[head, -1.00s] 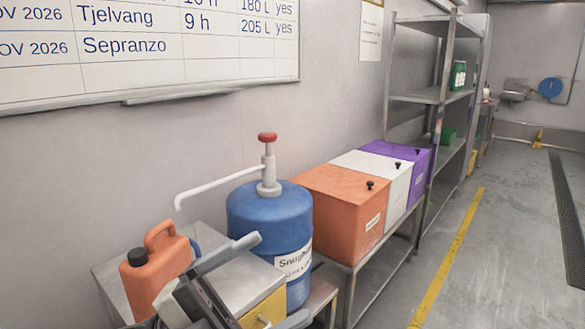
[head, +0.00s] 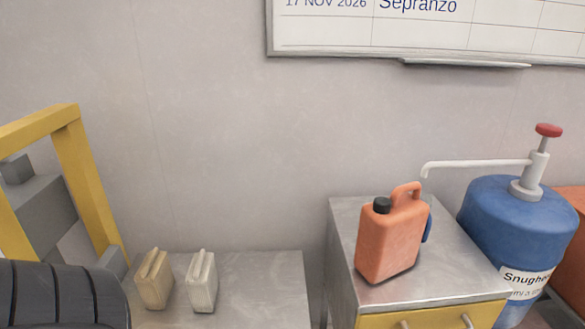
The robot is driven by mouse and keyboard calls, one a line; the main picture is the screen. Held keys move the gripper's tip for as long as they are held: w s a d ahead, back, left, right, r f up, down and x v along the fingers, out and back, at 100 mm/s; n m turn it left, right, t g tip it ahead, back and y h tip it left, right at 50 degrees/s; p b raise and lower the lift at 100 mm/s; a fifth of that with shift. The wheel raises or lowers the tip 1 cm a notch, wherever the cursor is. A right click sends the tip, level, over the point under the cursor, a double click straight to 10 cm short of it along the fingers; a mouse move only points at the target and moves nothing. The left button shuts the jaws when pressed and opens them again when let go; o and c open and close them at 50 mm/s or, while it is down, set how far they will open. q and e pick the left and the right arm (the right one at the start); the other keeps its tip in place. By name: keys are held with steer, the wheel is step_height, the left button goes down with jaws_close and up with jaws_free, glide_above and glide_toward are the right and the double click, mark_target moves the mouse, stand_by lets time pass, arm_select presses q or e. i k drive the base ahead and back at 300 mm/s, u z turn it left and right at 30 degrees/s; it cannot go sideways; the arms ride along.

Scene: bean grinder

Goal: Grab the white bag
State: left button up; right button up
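A small white bag (head: 202,284) with a pinched ridge along its top stands upright on a low grey metal table (head: 262,285), left of the middle in the head view. A similar tan bag (head: 153,282) stands just left of it, with a narrow gap between them. Neither of my grippers shows in the head view, so I cannot see whether they are open or shut. Nothing is touching the white bag in view.
A yellow frame with grey blocks (head: 72,170) and a dark ribbed shape (head: 55,295) are at left. Right of the bags, an orange jerrycan (head: 390,243) stands on a higher metal cabinet (head: 345,222), beside a blue pump drum (head: 500,225). The table right of the bags is clear.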

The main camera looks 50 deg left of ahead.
mark_target(202, 282)
steer(key=u, duration=2.15)
steer(key=k, duration=0.65)
steer(key=u, duration=0.55)
steer(key=i, duration=1.45)
steer(key=z, duration=0.2)
